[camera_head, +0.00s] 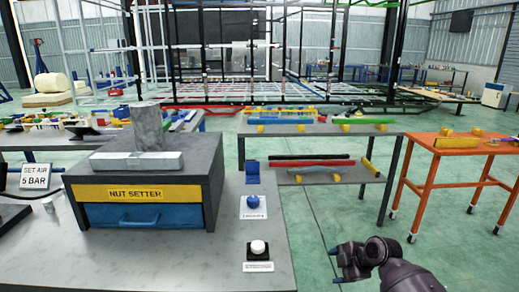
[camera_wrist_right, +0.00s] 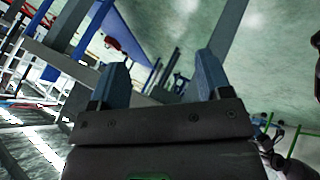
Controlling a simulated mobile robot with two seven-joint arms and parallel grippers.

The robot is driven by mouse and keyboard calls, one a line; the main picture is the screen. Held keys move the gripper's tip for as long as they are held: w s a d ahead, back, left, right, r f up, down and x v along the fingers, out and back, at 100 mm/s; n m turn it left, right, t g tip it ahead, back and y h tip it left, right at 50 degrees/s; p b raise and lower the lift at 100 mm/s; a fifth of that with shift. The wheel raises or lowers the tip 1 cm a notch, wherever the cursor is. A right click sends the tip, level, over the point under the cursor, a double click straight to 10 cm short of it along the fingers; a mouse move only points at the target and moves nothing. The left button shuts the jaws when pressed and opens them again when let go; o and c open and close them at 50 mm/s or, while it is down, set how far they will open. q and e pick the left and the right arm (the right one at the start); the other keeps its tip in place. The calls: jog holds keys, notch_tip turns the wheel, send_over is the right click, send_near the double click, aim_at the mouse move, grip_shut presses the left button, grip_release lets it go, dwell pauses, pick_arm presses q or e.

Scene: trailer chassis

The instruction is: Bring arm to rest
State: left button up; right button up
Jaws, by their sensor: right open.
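My right gripper (camera_head: 336,265) is at the lower right of the head view, to the right of the grey workbench and over the green floor. In the right wrist view its two blue-grey fingers (camera_wrist_right: 162,72) stand wide apart with nothing between them. The wrist view is tilted and shows floor, beams and blue posts beyond the fingers. My left gripper and left arm are not in the head view.
The grey workbench (camera_head: 240,205) carries a nut setter box (camera_head: 140,193), a blue button (camera_head: 253,201) and a white button (camera_head: 258,247). An orange table (camera_head: 459,142) stands at right. A grey shelf table (camera_head: 330,128) stands behind. The green floor (camera_head: 440,240) at lower right is clear.

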jog(key=w+d+r+m+t+h, duration=0.5)
jog(key=w+d+r+m+t, duration=0.35)
jog(key=m, duration=0.65)
jog(key=s+a+f+m, duration=0.1)
jog(key=s+f, duration=0.7)
jog(key=s, duration=0.3)
jog(key=s+a+f, duration=0.2)
jog(key=s+f, duration=0.5)
jog(key=s, duration=0.4)
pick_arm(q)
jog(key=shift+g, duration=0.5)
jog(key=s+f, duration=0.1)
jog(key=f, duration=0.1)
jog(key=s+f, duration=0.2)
pick_arm(e)
jog(key=s+f+m+g, duration=0.2)
jog(key=s+g, duration=0.1)
jog(key=s, duration=2.1)
jog(key=shift+a+f+m+h, duration=0.3)
jog(key=shift+a+f, duration=0.05)
jog(key=shift+a, duration=0.05)
